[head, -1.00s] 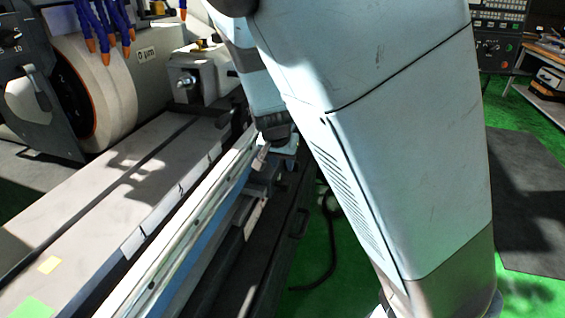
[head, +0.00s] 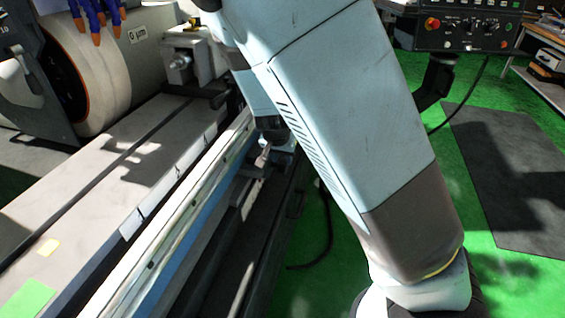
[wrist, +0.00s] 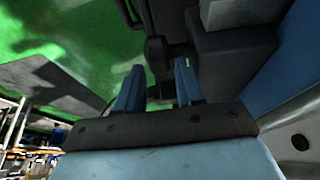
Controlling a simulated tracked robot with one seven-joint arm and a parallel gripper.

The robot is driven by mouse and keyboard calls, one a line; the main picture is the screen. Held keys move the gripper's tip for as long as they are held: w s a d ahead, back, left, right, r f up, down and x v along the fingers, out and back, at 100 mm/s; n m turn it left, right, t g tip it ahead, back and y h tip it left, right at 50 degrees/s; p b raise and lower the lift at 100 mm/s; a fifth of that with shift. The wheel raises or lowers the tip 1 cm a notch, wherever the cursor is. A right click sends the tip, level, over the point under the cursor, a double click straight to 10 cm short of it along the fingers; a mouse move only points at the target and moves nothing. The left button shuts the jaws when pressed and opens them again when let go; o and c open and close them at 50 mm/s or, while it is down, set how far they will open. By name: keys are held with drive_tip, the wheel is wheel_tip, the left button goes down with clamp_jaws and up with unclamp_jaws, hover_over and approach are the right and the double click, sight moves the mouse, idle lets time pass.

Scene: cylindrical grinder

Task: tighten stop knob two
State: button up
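In the wrist view, my gripper (wrist: 158,84) shows two blue fingers standing apart with nothing held between them. A dark rounded part (wrist: 156,48) lies beyond the fingertips, roughly in line with the gap. It may be a stop knob, but I cannot tell which one, and no label shows. It looks apart from the fingers. In the head view, my arm hides the fingers. A small bright metal lever-like piece (head: 263,156) shows beside the front rail of the grinder (head: 180,222), just below the end of my arm.
The grinder table (head: 95,190) runs along the left, below the large wheel housing (head: 95,70). A control panel (head: 462,28) stands at the upper right. Green floor (head: 480,200) and a dark mat (head: 520,160) are clear on the right. A dark cable (head: 325,235) lies near the machine base.

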sight(283, 161)
drive_tip(key=shift+x, duration=1.8)
drive_tip(key=shift+c, duration=0.3)
drive_tip(key=c, duration=0.6)
